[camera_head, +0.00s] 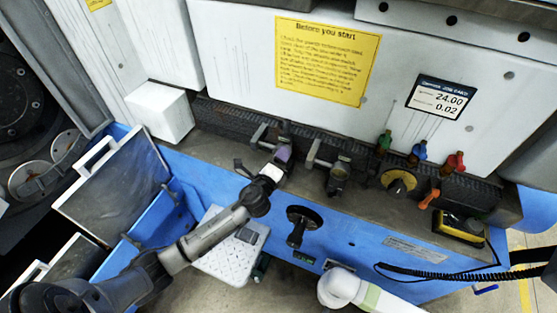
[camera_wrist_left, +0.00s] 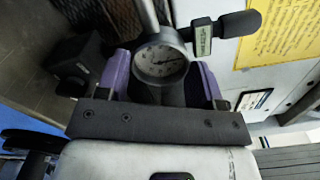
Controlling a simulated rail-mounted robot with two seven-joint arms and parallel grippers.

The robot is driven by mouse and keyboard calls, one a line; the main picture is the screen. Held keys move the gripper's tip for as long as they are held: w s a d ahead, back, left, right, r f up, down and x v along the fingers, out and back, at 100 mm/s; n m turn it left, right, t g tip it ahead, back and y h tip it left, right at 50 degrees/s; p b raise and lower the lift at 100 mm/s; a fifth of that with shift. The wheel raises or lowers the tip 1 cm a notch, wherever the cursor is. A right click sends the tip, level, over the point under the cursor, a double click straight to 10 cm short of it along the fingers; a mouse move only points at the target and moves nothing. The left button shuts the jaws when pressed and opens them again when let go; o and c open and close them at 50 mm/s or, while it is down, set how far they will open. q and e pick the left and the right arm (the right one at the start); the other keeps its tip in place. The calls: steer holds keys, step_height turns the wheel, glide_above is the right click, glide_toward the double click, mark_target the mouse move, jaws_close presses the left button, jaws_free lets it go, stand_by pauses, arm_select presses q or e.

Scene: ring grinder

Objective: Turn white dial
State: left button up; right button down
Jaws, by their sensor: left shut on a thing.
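The white dial (camera_wrist_left: 160,62), a round gauge with a pale face, markings and a dark pointer, sits between the purple fingers of my left gripper (camera_wrist_left: 163,85) in the left wrist view. The gripper is shut on it, one finger on each side. In the head view my left gripper (camera_head: 283,158) is at the leftmost fixture on the machine's front ledge, and it hides the dial there. My right gripper does not show.
A similar fixture (camera_head: 338,175) stands just right of my left gripper. Further right are a yellow-faced knob (camera_head: 399,183), coloured levers (camera_head: 417,153) and a yellow box (camera_head: 459,228). A black handwheel (camera_head: 302,218) sticks out below. A white tray (camera_head: 222,262) lies under my left arm.

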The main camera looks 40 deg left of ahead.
arm_select(q)
steer(key=n, duration=0.5)
steer(key=shift+n, duration=0.6)
stand_by(0.3)
steer(key=o, duration=0.9)
steer(key=shift+o, duration=0.2)
steer(key=shift+s, duration=0.1)
